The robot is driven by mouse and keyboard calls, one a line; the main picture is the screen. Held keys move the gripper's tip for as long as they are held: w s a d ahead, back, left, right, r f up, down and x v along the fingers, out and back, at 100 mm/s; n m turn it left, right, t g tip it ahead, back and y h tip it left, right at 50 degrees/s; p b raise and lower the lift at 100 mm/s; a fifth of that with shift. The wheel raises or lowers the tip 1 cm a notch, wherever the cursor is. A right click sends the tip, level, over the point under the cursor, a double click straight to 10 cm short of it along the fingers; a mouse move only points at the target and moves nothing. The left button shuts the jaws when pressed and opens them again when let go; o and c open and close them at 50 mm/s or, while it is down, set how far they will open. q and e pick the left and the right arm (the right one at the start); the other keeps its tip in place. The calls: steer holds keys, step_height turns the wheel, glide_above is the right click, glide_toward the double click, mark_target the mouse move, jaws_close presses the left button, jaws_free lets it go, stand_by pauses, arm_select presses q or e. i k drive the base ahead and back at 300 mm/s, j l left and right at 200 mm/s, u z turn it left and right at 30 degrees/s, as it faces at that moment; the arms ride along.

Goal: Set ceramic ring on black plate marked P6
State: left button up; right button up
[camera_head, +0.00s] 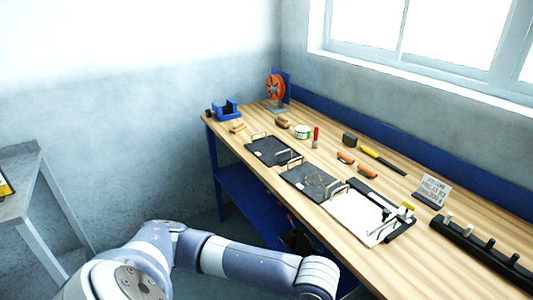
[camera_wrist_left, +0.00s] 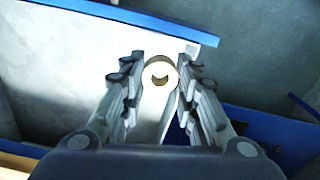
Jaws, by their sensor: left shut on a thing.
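The white ceramic ring (camera_wrist_left: 157,94) sits between the fingers of my left gripper (camera_wrist_left: 160,72) in the left wrist view, its hole facing the camera. The gripper is shut on it. In the head view my left arm reaches in from the lower left and ends below the bench's front edge; the ring cannot be made out there. Two black plates lie on the bench, one farther back (camera_head: 268,151) and one nearer (camera_head: 300,181). Each has wire handles and a small pale label. I cannot read P6 on either. My right gripper is not in view.
A white panel (camera_head: 352,222) with a black clip strip lies right of the plates on the wooden bench (camera_head: 430,262). Orange-handled tools, a green-white tape roll (camera_head: 303,131), a sign (camera_head: 434,190) and a black rack (camera_head: 482,245) stand around. A blue shelf (camera_head: 245,200) is below.

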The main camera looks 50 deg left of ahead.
mark_target(271, 149)
steer(key=k+j+u, duration=0.1)
steer(key=j, duration=1.8)
steer(key=k+u, duration=0.05)
steer(key=k, duration=0.05)
